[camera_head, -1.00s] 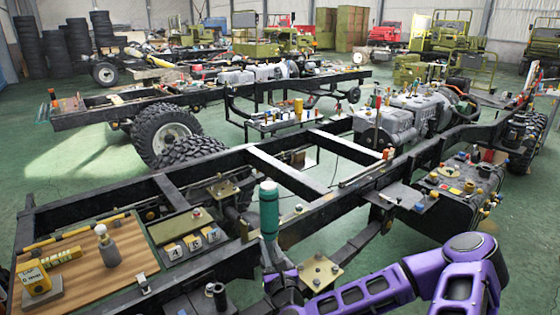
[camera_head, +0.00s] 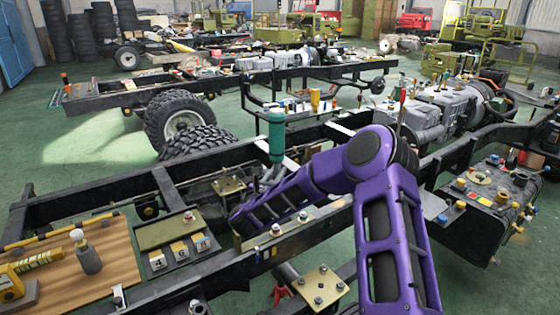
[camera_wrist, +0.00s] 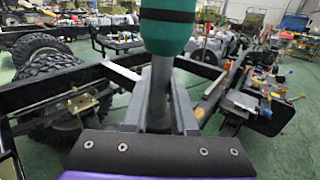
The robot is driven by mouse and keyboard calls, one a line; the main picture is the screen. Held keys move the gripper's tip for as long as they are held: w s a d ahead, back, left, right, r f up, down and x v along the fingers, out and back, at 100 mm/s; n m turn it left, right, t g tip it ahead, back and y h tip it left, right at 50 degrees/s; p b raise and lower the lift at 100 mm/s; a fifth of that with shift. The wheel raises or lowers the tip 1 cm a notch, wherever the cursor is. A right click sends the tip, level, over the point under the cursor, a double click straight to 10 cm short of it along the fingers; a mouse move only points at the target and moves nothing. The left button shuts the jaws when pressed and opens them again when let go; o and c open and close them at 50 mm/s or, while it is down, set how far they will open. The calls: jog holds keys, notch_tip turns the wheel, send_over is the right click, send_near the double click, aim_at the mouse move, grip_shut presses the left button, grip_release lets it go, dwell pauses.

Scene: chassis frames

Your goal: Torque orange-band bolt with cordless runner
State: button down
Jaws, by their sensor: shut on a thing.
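My gripper (camera_head: 268,178) is shut on a teal cylindrical tool with a black band (camera_head: 277,135), which I take to be the runner. It stands upright above the near chassis frame. In the wrist view its teal body (camera_wrist: 167,30) shows at top centre, with a grey shaft (camera_wrist: 161,88) running down between the fingers (camera_wrist: 152,118). Bolts stand on a brass plate (camera_head: 320,287) at the near rail, on another plate (camera_head: 228,186) farther left, and on a bracket (camera_head: 277,231) beside my forearm. I cannot make out an orange band on any bolt.
A wooden board (camera_head: 118,262) at left carries a yellow tool (camera_head: 12,285) and a grey bottle-shaped item (camera_head: 88,258). Numbered blocks (camera_head: 180,250) sit beside it. A black tank (camera_head: 468,225) with coloured caps is at right. Tyres (camera_head: 178,122) lie beyond the near rail.

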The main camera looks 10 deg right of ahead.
jog(key=shift+w+a+r+g+h, duration=0.1)
jog(key=shift+w+r+g+h, duration=0.1)
jog(key=shift+w+r, duration=0.25)
jog(key=shift+w+a+r+g+h, duration=0.1)
jog(key=shift+w+r+h, duration=0.1)
jog(key=shift+r, duration=0.4)
jog(key=shift+d+f+b, duration=0.1)
jog(key=shift+f+b, duration=1.4)
jog(key=shift+f, duration=1.85)
jog(key=shift+f+b, duration=0.3)
jog(key=shift+b, duration=0.25)
jog(key=shift+r+b, duration=0.15)
jog(key=shift+b, duration=0.3)
jog(key=shift+b, duration=0.35)
jog(key=shift+f, duration=1.75)
jog(key=shift+s+f, duration=0.15)
jog(key=shift+f, duration=0.3)
